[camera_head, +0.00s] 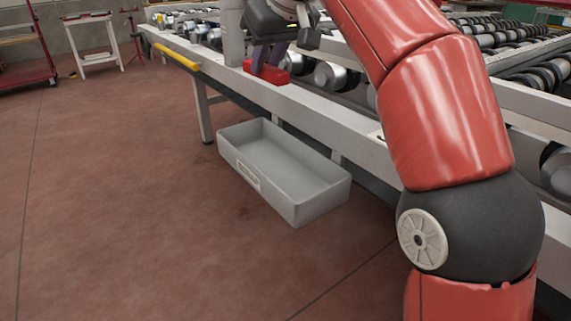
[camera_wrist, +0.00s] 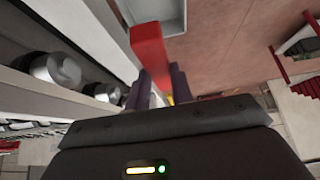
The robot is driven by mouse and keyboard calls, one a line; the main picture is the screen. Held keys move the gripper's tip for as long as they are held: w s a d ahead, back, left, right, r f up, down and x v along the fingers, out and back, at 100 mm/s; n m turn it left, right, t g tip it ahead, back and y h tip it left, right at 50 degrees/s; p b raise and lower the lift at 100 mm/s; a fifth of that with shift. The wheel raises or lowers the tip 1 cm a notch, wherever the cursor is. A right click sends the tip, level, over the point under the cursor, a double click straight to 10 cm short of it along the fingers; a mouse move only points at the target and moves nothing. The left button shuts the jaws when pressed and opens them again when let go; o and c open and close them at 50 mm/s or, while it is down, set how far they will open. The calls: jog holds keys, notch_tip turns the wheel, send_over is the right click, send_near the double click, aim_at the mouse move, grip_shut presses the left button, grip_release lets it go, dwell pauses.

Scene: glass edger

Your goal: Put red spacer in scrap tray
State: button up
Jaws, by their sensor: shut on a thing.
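The red spacer (camera_head: 267,73) is a small red block at the edge rail of the glass edger. My gripper (camera_head: 271,56) is shut on it from above. In the wrist view the red spacer (camera_wrist: 149,50) sticks out from between the dark fingers of my gripper (camera_wrist: 160,88). I cannot tell whether the spacer touches the rail. The grey scrap tray (camera_head: 322,206) stands on the floor below and in front of the rail and looks empty. Part of the tray (camera_wrist: 183,24) also shows at the top of the wrist view.
The glass edger's pale rail (camera_head: 330,124) runs beside the tray, with metal rollers (camera_head: 331,75) behind it. A yellow bar (camera_head: 176,58) lies along the rail to the left. The red-brown floor (camera_head: 120,180) left of the tray is clear. A small white stand (camera_head: 97,57) is far back.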

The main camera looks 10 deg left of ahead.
notch_tip(320, 180, down, 15)
jog(key=b, duration=0.6)
jog(key=shift+r+b, duration=0.15)
jog(key=shift+b, duration=0.25)
notch_tip(320, 180, down, 5)
jog(key=shift+r+b, duration=0.1)
jog(key=shift+b, duration=0.7)
jog(key=o, duration=0.9)
jog(key=shift+o, duration=0.2)
jog(key=p+v, duration=0.2)
jog(key=v, duration=1)
